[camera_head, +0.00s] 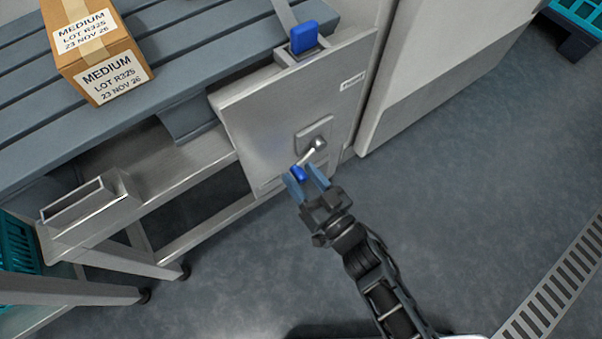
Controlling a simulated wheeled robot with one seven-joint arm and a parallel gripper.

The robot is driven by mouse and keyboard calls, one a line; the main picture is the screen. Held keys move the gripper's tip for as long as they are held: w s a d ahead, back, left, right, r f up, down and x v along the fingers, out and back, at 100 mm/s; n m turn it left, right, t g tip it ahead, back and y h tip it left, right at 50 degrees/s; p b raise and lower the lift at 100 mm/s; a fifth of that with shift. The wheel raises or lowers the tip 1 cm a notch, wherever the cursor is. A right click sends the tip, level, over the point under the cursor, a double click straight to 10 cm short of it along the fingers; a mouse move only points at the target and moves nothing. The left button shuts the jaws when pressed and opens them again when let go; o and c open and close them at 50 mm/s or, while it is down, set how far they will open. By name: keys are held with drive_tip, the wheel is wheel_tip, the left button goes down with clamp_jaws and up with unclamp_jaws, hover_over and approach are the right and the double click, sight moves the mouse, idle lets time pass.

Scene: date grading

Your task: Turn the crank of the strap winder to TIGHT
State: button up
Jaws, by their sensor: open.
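The strap winder shows as a grey metal panel (270,120) on the side of the slatted table. Its crank (309,155) is a short metal arm on a hub, pointing down and left to a blue knob (298,173). My gripper (306,177) is open, with its two blue-grey fingers at the knob, one on either side of it as seen from here. I cannot tell whether the fingers touch the knob. Any TIGHT marking is not readable.
A blue block (303,38) sits at the panel's top edge. A cardboard box (95,50) labelled MEDIUM stands on the slatted table (175,60). A metal tray (78,205) is at the lower left. Open floor (450,180) lies to the right, with a drain grate (555,290).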

drive_tip(key=shift+w+a, duration=0.45)
drive_tip(key=shift+w, duration=0.1)
clamp_jaws()
